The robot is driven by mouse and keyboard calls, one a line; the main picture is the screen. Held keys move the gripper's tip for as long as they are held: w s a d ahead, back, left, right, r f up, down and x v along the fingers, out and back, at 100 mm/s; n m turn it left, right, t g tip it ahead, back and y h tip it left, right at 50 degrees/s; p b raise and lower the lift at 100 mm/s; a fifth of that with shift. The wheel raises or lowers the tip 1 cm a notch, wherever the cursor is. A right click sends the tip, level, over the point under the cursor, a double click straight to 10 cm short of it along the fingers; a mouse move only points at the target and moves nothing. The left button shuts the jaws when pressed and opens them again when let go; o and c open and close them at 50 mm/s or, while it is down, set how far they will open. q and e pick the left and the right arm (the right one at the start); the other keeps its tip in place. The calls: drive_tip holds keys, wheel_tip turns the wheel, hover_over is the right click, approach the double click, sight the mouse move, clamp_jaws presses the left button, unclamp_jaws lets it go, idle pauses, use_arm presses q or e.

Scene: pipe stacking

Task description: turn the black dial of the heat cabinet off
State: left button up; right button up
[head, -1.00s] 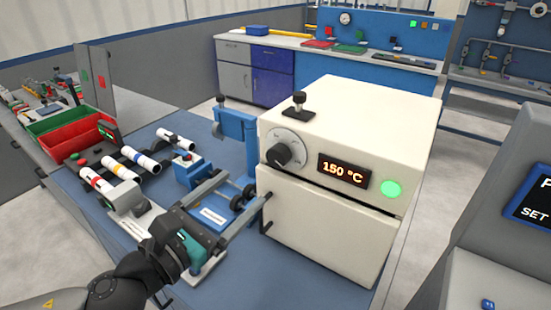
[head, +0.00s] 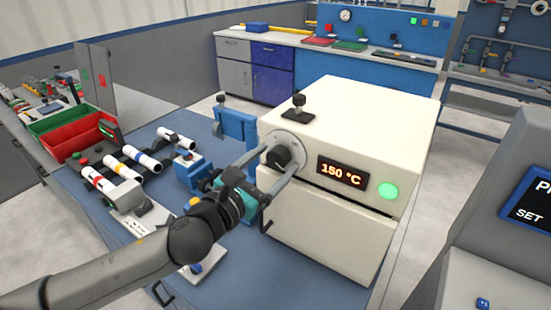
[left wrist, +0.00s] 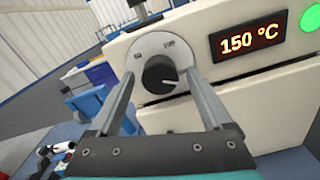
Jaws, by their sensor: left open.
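The heat cabinet (head: 330,238) is a cream box on the blue bench, with its display (head: 342,172) reading 150 °C and a green light (head: 388,191) lit. Its black dial (head: 281,157) sits on a round grey scale plate at the front's upper left. In the left wrist view the dial (left wrist: 160,75) shows a white pointer mark toward the right. My left gripper (head: 281,160) is open, its two fingers reaching toward the dial, one on each side of it. Whether the fingers touch the dial I cannot tell. My right gripper is not in view.
A black knob on a plate (head: 298,108) stands on the cabinet top. White pipes with coloured bands (head: 128,160) lie to the left, near red (head: 75,140) and green bins. A blue stand (head: 236,128) is close behind the gripper. A grey console (head: 505,220) is at the right.

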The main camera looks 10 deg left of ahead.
use_arm(q)
drive_tip(key=shift+w+d, duration=0.2)
drive_tip(key=shift+w, duration=0.3)
drive_tip(key=shift+c, duration=0.2)
clamp_jaws()
idle(0.3)
